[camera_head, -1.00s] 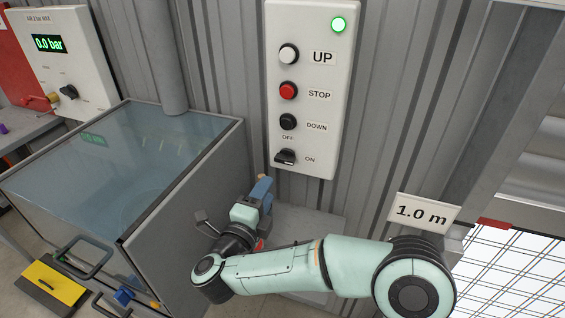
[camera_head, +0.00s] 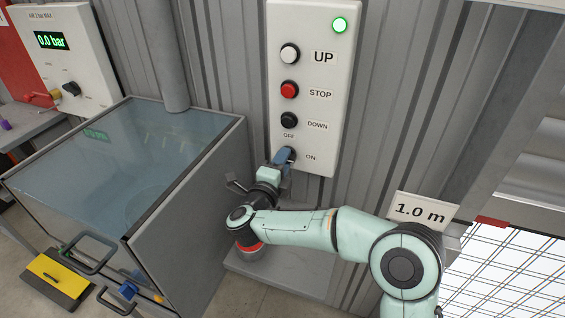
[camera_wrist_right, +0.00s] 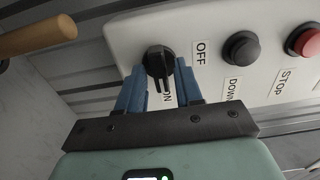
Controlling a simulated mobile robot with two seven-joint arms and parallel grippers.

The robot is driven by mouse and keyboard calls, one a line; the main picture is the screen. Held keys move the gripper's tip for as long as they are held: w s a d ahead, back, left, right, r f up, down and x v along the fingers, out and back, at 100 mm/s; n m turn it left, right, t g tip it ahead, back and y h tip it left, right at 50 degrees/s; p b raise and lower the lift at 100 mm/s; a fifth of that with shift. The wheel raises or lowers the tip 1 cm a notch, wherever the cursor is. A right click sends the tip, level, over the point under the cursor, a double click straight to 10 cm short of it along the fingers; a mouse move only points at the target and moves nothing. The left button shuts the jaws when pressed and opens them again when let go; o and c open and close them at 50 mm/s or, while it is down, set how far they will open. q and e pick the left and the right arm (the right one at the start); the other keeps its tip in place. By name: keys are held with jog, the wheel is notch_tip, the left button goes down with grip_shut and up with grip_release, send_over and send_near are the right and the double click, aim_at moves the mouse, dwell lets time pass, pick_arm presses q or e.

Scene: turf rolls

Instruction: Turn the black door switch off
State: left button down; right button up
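The black door switch (camera_wrist_right: 158,62) is a round knob with a bar grip, low on the white control panel (camera_head: 336,70). In the right wrist view its bar points toward the ON label, and the OFF label is to the right. My right gripper (camera_wrist_right: 161,75) has its two blue fingers apart, one on each side of the knob. I cannot tell whether they touch it. In the head view the right gripper (camera_head: 284,158) is at the panel's lower left and covers most of the switch. My left gripper is not in view.
A glass-topped grey cabinet (camera_head: 190,215) stands left of my arm. A wooden handle (camera_wrist_right: 38,38) shows in the wrist view.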

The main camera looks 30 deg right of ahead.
grip_shut()
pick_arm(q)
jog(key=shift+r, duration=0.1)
pick_arm(e)
jog(key=shift+n, duration=0.3)
pick_arm(q)
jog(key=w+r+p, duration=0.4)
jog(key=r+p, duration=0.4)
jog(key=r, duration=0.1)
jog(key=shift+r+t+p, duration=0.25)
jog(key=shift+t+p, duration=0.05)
jog(key=shift+p, duration=0.05)
pick_arm(e)
jog(key=shift+a+n, duration=0.1)
jog(key=shift+n, duration=8.7)
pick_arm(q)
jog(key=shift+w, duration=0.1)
pick_arm(e)
jog(key=shift+o, duration=1.6)
grip_release()
